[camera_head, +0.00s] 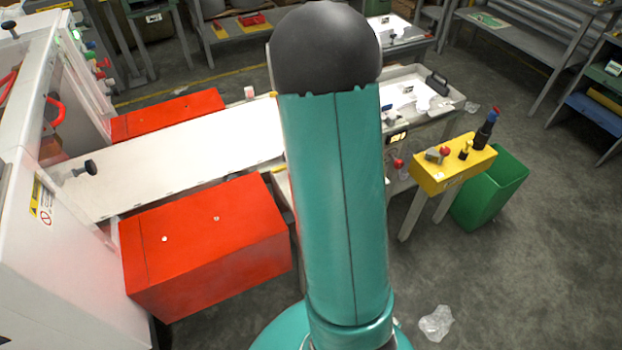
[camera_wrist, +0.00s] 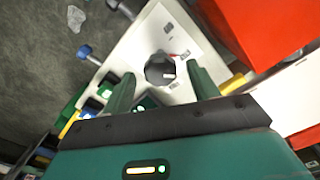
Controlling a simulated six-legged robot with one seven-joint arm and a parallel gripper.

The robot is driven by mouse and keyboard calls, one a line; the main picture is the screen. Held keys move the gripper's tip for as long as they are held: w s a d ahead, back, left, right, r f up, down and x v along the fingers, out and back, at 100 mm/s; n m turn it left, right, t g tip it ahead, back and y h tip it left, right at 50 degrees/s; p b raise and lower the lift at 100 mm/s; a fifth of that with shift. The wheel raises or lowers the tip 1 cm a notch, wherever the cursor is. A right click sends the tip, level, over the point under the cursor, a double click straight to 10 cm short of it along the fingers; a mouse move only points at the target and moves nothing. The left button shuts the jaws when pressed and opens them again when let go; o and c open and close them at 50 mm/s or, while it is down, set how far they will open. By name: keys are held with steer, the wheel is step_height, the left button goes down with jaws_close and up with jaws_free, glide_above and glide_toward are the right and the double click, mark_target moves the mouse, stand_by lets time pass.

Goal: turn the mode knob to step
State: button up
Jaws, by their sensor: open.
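The mode knob (camera_wrist: 155,67) appears to be the dark, many-sided knob on a white panel (camera_wrist: 136,46) in the wrist view. A light mark shows on its right part, and small red and dark markings lie beside it. The lettering is too small to read, so I cannot tell its setting. My gripper (camera_wrist: 160,70) is open, with its two green fingers on either side of the knob in the picture. I cannot tell whether they touch it. In the head view my own teal arm covers the middle, and neither my gripper nor this knob can be made out.
Red boxes (camera_head: 205,245) flank a white conveyor-like surface (camera_head: 200,150) at left. A yellow control box (camera_head: 440,177) and a green bin (camera_head: 495,190) stand at right. Clear plastic film (camera_head: 436,323) lies on the open floor. A blue-capped handle (camera_wrist: 84,52) projects near the panel.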

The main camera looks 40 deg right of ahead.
step_height(320, 180, up, 13)
stand_by(0.3)
steer(key=shift+a, duration=0.1)
stand_by(0.4)
steer(key=s+a+r+n+t, duration=0.1)
steer(key=a+r+n, duration=0.1)
steer(key=a+r, duration=0.35)
steer(key=s+a+r+n+t, duration=0.1)
steer(key=a+r+n+t, duration=0.15)
steer(key=a, duration=0.65)
steer(key=s+a+r+n+t, duration=0.2)
steer(key=s+a+r+n, duration=0.2)
steer(key=s+a, duration=0.4)
steer(key=a+n, duration=0.1)
steer(key=a, duration=0.3)
steer(key=shift+s+r, duration=0.15)
steer(key=shift+s, duration=0.05)
